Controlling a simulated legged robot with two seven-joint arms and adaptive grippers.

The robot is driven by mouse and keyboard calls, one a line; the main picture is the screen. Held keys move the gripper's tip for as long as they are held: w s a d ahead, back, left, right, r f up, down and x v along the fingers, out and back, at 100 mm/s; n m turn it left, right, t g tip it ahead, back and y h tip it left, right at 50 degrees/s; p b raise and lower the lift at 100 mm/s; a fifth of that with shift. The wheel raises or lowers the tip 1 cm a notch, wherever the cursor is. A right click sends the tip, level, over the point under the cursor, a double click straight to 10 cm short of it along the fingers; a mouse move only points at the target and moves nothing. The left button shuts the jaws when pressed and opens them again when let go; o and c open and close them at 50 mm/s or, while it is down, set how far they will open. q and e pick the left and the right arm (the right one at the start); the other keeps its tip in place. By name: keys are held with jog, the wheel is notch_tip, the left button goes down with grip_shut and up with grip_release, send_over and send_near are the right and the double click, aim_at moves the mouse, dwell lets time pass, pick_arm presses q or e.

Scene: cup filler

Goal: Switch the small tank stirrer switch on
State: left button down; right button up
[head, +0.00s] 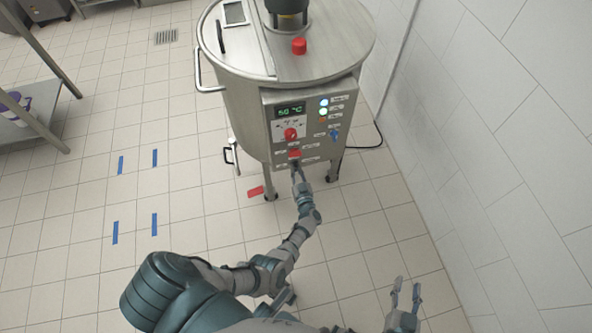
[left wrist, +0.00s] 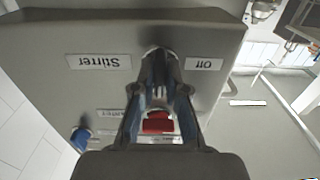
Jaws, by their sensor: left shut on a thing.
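The small steel tank (head: 240,110) stands on legs, with a control panel (head: 352,92) on its front. In the left wrist view the panel appears upside down, with a "Stirrer" label (left wrist: 98,61) and an "Off" label (left wrist: 205,64). My left gripper (head: 296,168) is at the panel's lower edge, its fingertips (left wrist: 158,60) between these labels. It is shut on the stirrer switch, which the fingers mostly hide; its position cannot be told. My right gripper (head: 405,290) is open and empty, low over the floor, away from the tank.
A red part (left wrist: 157,123) shows between the fingers. A white tiled wall (head: 500,130) is at the right. Blue tape marks (head: 154,158) lie on open floor at left.

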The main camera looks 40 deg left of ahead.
pick_arm(q)
jog(key=shift+s+d+f, duration=0.2)
jog(key=shift+f, duration=0.25)
jog(key=c, duration=1.2)
grip_release()
jog(key=shift+w+r, duration=0.15)
jog(key=shift+r, duration=0.05)
jog(key=v, duration=0.7)
jog(key=shift+d, duration=0.15)
